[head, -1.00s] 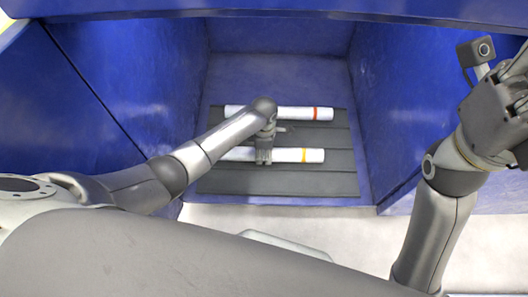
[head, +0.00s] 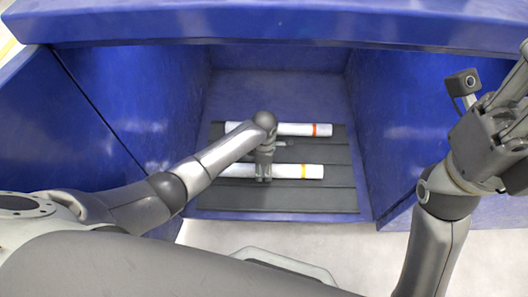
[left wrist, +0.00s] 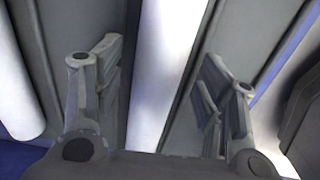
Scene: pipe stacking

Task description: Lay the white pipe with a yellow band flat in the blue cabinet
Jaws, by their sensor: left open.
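The white pipe with a yellow band (head: 290,171) lies flat, crosswise, on the dark slatted floor of the blue cabinet (head: 280,90). My left gripper (head: 264,180) is over the pipe, left of its yellow band, and hides a bit of it. In the left wrist view the white pipe (left wrist: 166,65) runs between the two spread fingers, with a gap on each side. The left gripper is open. My right gripper (head: 500,125) is at the right, outside the cabinet; its finger opening is unclear.
A white pipe with a red-orange band (head: 295,129) lies parallel, farther back on the slatted floor (head: 325,197). Cabinet walls stand close on both sides, and the top edge (head: 280,30) overhangs the opening. Pale floor lies in front.

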